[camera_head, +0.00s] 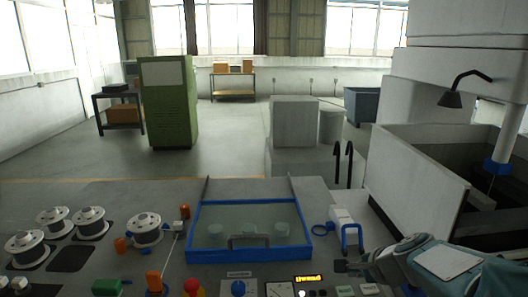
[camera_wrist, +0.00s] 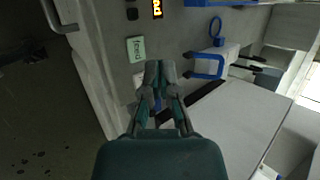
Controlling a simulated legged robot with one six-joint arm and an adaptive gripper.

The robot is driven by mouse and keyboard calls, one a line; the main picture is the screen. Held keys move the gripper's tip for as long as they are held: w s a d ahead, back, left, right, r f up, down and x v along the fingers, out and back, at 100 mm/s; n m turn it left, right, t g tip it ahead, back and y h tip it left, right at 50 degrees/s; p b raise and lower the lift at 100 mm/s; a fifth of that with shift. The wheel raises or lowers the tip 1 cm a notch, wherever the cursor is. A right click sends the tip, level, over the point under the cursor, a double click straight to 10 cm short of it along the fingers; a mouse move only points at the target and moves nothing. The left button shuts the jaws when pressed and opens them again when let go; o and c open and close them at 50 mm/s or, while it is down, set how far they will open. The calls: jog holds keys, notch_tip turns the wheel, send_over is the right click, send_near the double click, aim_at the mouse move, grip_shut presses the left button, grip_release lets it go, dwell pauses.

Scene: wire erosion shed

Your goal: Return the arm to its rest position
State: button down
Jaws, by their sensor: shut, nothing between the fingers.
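My gripper (camera_wrist: 160,80) is shut and empty in the wrist view, its two dark fingers together over the front edge of the grey bench. In the head view my gripper (camera_head: 378,264) is at the lower right, low over the bench beside the control panel. My teal arm reaches in from the lower right corner. A blue bracket-shaped handle (camera_head: 351,237) stands just behind the gripper, and it also shows in the wrist view (camera_wrist: 208,66).
A blue-framed box (camera_head: 250,252) with a clear top sits mid-bench. Several wire spools (camera_head: 88,222) stand at left. Buttons and a lit display (camera_head: 308,279) line the front. A large white machine with an open tank (camera_head: 418,190) blocks the right. Open floor lies beyond the bench.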

jog(key=s+a+r+n+g+h, duration=0.1)
jog(key=s+a+r+n, duration=0.1)
jog(key=s+n, duration=0.6)
jog(key=s+a+r+n+g+h, duration=0.1)
jog(key=s+a+n, duration=0.3)
jog(key=s+n, duration=0.4)
jog(key=s+h, duration=0.1)
jog(key=s, duration=0.2)
jog(key=shift+s+r+n, duration=0.3)
jog(key=shift+r, duration=0.05)
jog(key=shift+a, duration=0.15)
